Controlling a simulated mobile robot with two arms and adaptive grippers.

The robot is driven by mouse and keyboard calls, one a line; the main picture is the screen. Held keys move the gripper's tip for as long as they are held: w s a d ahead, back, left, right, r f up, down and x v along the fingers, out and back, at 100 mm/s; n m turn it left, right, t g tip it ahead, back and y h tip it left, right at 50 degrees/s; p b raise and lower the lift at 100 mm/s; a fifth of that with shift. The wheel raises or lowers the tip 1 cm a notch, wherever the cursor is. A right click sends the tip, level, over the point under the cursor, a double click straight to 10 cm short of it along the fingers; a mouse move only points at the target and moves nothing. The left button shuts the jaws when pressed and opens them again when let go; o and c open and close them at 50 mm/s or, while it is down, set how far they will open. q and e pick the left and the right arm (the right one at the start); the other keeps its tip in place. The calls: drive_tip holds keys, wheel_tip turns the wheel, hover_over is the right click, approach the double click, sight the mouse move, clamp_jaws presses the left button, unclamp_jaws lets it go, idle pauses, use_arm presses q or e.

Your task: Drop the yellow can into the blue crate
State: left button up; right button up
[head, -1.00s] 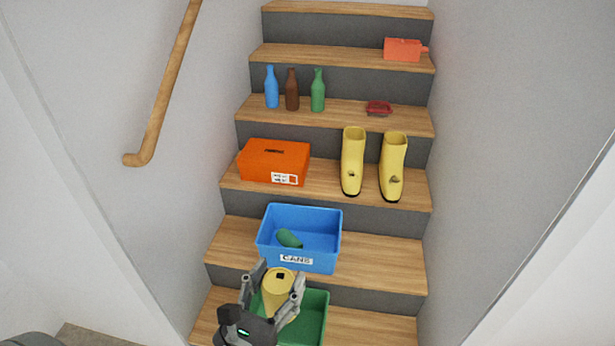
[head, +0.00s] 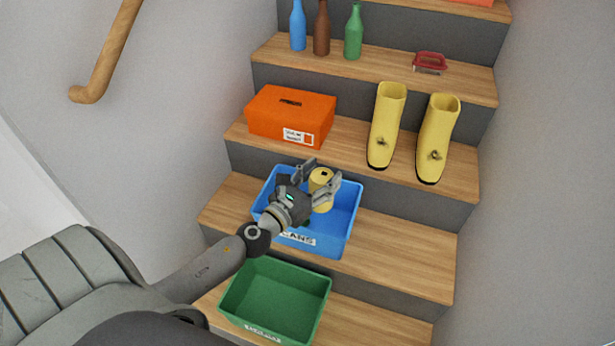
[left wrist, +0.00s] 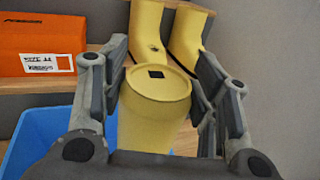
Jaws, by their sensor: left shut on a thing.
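The yellow can (head: 321,189) is between the fingers of my left gripper (head: 317,176), which is shut on it. In the left wrist view the can (left wrist: 155,110) stands upright between the two fingers (left wrist: 160,80), with a dark square on its top. The blue crate (head: 350,215) with a "CANS" label is on a stair below the orange box. The can and gripper appear over the crate's opening; their exact height above it I cannot tell. My gripper and arm hide much of the crate's inside. A bit of green shows in it. My right gripper is not in view.
A green crate (head: 318,318) stands on the stair below. An orange box (head: 290,112) and yellow boots (head: 386,125) (head: 437,138) are on the stair above. Bottles (head: 322,30) and a red dish (head: 430,61) are higher up. A wooden handrail (head: 115,55) runs along the left wall.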

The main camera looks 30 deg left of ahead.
use_arm(q)
drive_tip(key=w+a+f+b, duration=0.6)
drive_tip(key=a+f+b, duration=0.2)
drive_tip(key=f+b, duration=0.1)
drive_tip(key=shift+w+a+f, duration=0.2)
drive_tip(key=shift+w+f, duration=0.2)
drive_tip(key=shift+f, duration=0.5)
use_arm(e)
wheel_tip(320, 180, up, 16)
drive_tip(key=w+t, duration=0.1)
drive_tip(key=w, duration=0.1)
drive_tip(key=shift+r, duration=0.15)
